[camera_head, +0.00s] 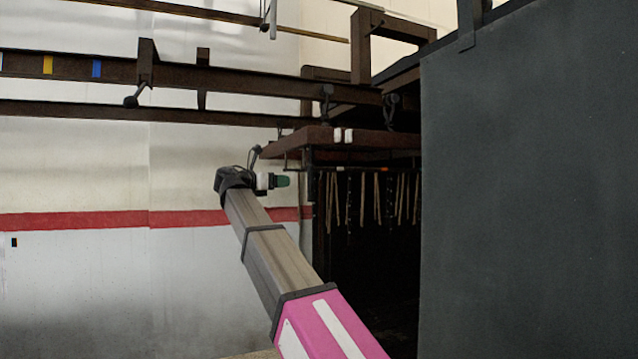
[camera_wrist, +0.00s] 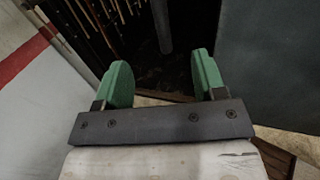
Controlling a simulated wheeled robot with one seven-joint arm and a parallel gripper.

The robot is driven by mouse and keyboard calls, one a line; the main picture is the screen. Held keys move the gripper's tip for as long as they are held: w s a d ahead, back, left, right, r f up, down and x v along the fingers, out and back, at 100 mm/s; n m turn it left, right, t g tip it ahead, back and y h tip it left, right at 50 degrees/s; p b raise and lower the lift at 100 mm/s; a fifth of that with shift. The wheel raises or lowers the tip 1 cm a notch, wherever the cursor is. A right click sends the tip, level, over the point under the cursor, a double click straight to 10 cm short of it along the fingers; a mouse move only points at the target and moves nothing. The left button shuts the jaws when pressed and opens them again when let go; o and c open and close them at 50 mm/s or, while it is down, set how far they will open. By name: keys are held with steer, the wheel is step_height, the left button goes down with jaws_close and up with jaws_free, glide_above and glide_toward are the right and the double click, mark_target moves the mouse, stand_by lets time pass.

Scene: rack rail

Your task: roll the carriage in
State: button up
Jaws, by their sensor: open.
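The carriage looks to be the brown flat frame (camera_head: 310,138) hanging under the dark overhead rail (camera_head: 200,78), with a row of thin pale sticks (camera_head: 375,195) below it. The sticks show at the mouth of a dark chamber; how far the carriage reaches inside is hidden by the grey panel. My gripper (camera_head: 284,181) is below the left end of the carriage frame, apart from the sticks. In the wrist view its two green fingers (camera_wrist: 163,80) are spread with nothing between them. Some sticks (camera_wrist: 110,18) show at the upper left there, beyond the fingers.
A large dark grey panel (camera_head: 530,190) fills the right side and also shows in the wrist view (camera_wrist: 270,70). A pale wall with a red stripe (camera_head: 110,219) stands behind at the left. The space left of my arm looks free.

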mark_target(311, 181)
steer(key=shift+x, duration=7)
jaws_close()
